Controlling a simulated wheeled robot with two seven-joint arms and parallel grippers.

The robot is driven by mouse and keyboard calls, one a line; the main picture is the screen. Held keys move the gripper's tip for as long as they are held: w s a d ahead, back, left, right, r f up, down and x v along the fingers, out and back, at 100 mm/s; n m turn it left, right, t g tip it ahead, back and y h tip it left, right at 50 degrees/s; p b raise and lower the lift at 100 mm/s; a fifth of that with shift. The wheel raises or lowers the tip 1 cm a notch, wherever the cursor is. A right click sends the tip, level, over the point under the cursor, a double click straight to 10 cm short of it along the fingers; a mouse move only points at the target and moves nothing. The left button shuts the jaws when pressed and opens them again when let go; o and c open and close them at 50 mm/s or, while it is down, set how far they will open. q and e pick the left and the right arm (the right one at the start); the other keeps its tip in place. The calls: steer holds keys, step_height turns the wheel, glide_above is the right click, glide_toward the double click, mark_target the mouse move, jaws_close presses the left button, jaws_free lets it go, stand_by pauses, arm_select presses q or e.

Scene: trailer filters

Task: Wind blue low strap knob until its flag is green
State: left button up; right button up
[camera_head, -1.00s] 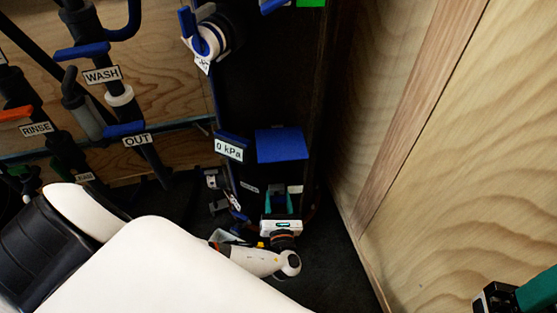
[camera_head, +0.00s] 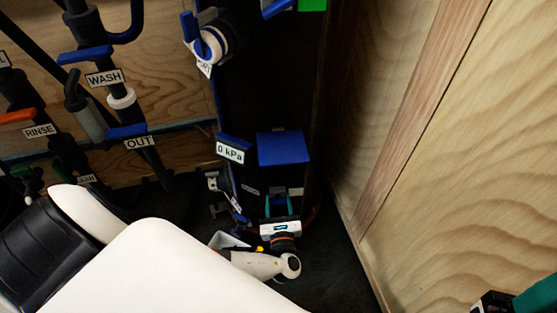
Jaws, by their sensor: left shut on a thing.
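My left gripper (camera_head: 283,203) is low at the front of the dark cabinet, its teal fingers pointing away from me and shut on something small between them. That thing sits below the blue panel (camera_head: 283,148), where the low strap knob would be; its colour and shape are too hidden to tell. No flag beside it can be made out. A green flag (camera_head: 312,4) shows at the top edge, next to a blue part (camera_head: 278,7). My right gripper (camera_head: 508,302) shows only in part at the bottom right corner.
Pipes with WASH (camera_head: 104,78), OUT and RINSE labels stand at the left. A small light tray (camera_head: 228,241) lies near my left wrist. A plywood wall (camera_head: 470,160) bounds the right.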

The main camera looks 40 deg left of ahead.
arm_select(q)
steer(key=o, duration=1)
steer(key=shift+c, duration=0.2)
steer(key=p+v, duration=0.3)
steer(key=v, duration=0.9)
steer(key=shift+s, duration=0.1)
